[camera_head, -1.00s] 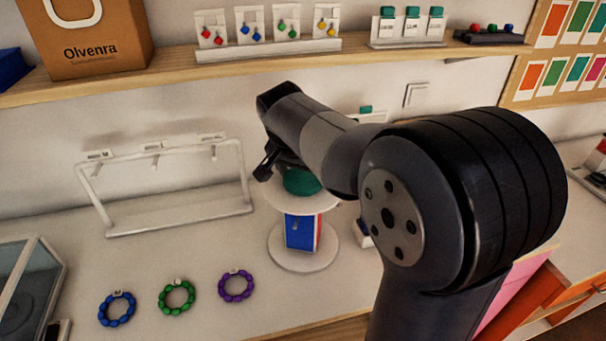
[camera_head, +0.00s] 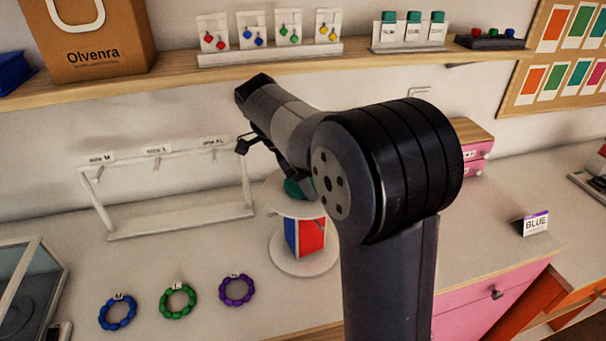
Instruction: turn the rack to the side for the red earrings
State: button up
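The rack (camera_head: 301,262) is a turning stand with white round discs at top and bottom. A red side (camera_head: 312,237) and a narrower blue side (camera_head: 291,233) face the camera. A green knob (camera_head: 292,187) on its top is partly hidden by my arm. My gripper (camera_head: 262,147) is above and left of the knob, apparently apart from it. The red earrings (camera_head: 214,40) hang on the leftmost card of the shelf.
Blue, green and purple bead bracelets (camera_head: 178,301) lie on the counter (camera_head: 215,260) in front. A white bar stand (camera_head: 180,215) is left of the rack. A "BLUE" sign (camera_head: 535,224) stands at right, near a pink drawer box (camera_head: 474,150). The shelf (camera_head: 180,68) runs above my arm.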

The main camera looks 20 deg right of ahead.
jog(key=shift+r+m+g, duration=0.1)
jog(key=shift+m+g, duration=0.3)
jog(key=shift+m, duration=0.6)
jog(key=o, duration=1.3)
jog(key=shift+o, duration=0.2)
jog(key=v, duration=1)
jog(key=shift+a+r, duration=0.2)
jog(key=shift+r, duration=0.15)
jog(key=shift+w+f, duration=0.1)
jog(key=x, duration=1)
jog(key=shift+d+f, duration=0.2)
jog(key=shift+f, duration=0.15)
